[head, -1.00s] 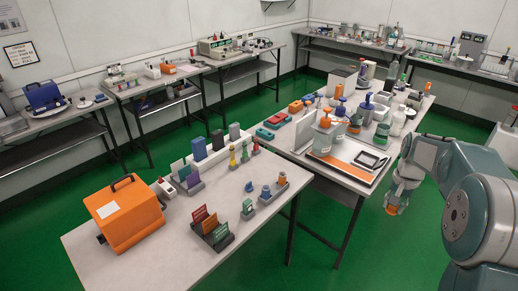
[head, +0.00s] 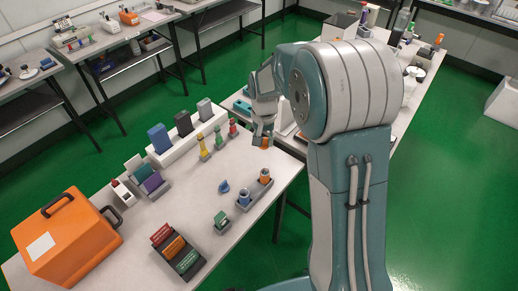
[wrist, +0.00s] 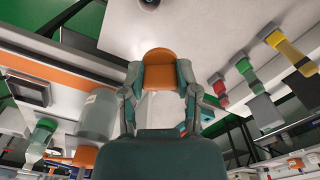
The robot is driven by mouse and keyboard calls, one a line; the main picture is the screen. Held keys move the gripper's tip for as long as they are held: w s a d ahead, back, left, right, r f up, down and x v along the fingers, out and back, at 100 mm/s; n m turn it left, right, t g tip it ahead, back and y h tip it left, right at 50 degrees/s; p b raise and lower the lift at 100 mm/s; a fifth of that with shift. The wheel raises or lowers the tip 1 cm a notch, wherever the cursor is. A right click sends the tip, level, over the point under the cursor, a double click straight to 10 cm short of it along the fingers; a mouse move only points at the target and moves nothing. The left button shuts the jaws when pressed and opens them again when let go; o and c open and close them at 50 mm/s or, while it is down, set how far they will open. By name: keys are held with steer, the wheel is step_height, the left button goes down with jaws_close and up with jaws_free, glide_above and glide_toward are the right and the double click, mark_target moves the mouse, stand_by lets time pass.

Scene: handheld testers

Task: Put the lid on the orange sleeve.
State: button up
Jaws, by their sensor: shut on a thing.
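My gripper (head: 263,137) is shut on an orange lid (wrist: 160,57), held between both fingertips in the wrist view. In the head view the lid (head: 266,143) shows at the lower end of my gripper, above the far right part of the near table. The orange sleeve (head: 265,175) stands upright in a grey holder (head: 256,190), beside a blue sleeve (head: 244,196). My gripper is above and beyond the orange sleeve, apart from it. In the wrist view, a dark round thing (wrist: 148,4) is cut off at the top edge; I cannot tell which sleeve it is.
A small blue piece (head: 223,186) and a green piece in a grey stand (head: 221,219) are left of the sleeves. Red, green and yellow testers (head: 218,138) stand behind. An orange case (head: 68,240) is at the left. The near table (head: 150,215) has bare surface between.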

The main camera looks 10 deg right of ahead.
mark_target(265, 174)
steer(key=s+f, duration=0.1)
steer(key=s, duration=0.1)
steer(key=s+f, duration=0.1)
steer(key=shift+s+a+f, duration=0.1)
steer(key=shift+s+a, duration=0.05)
steer(key=shift+s, duration=0.2)
steer(key=shift+f, duration=2.4)
steer(key=shift+s+a, duration=0.1)
steer(key=shift+s, duration=0.05)
steer(key=shift+f, duration=0.45)
stand_by(0.6)
steer(key=o, duration=0.8)
steer(key=shift+o, duration=1.4)
